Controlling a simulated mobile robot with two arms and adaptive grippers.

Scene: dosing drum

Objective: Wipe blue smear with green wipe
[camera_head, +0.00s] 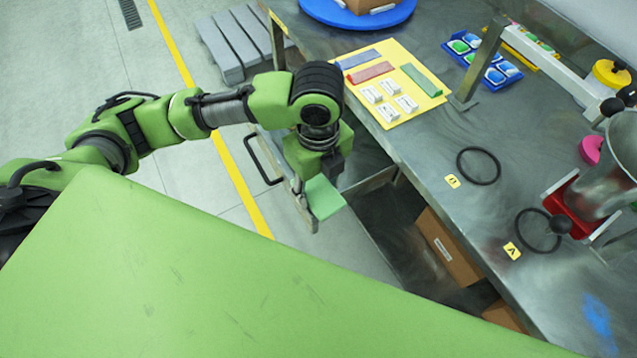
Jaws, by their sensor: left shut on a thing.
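The blue smear (599,322) is on the grey metal bench top at the lower right. My left gripper (327,178) points down beyond the left edge of the bench, over an opened drawer-like part. It is shut on the green wipe (325,198), a flat pale green piece below the jaws. The fingertips are mostly hidden by the gripper body. The wipe is well apart from the smear, to its upper left. My right gripper is not in view.
The bench top (420,145) carries a yellow mat (425,108) with coloured strips and white packets, black rings (478,166), blue trays (490,78) and a metal frame (480,65). A red-based metal vessel (570,205) stands at the right. Cardboard boxes (447,245) lie below.

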